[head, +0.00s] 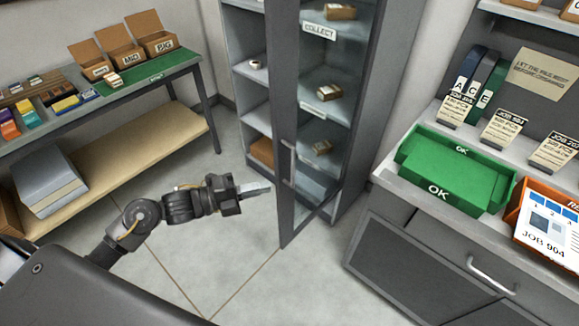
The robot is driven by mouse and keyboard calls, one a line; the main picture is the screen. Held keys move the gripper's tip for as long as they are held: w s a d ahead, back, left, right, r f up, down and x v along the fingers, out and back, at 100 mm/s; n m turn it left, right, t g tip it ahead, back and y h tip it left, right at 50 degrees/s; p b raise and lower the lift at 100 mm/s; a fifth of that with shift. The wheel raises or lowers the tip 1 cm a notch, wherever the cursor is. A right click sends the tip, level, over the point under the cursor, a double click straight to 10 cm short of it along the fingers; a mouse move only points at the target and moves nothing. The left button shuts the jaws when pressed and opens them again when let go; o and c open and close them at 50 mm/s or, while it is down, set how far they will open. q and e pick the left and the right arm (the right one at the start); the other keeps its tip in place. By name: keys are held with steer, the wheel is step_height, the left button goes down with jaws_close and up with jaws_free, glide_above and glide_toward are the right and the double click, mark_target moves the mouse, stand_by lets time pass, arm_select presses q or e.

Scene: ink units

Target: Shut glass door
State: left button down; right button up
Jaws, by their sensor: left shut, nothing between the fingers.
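A tall grey cabinet (372,75) stands at the back centre. Its glass door (283,110), in a grey frame, is swung out from the cabinet, leaving the shelves on the left uncovered. A vertical handle (288,163) is on the door's frame. Several small items on the shelves show through the glass. My left gripper (268,188) is shut and empty, just left of the door's lower frame and pointing at it. I cannot tell whether it touches the door. My right gripper is not in the picture.
A bench (180,62) with open cardboard boxes and small parts stands at the left. A grey counter (395,185) with a green OK tray (455,180) and an orange bin stands at the right. The floor (262,285) before the cabinet is clear.

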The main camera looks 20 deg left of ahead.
mark_target(292, 172)
arm_select(q)
steer(key=w+d+p, duration=0.4)
steer(key=w, duration=0.1)
steer(key=w+d+p, duration=0.1)
steer(key=w+p, duration=0.1)
steer(key=shift+w+d+r, duration=0.15)
steer(key=shift+w+d, duration=0.1)
steer(key=shift+d, duration=0.15)
steer(key=shift+w+a, duration=0.4)
steer(key=shift+a, duration=0.25)
steer(key=shift+d+f, duration=0.2)
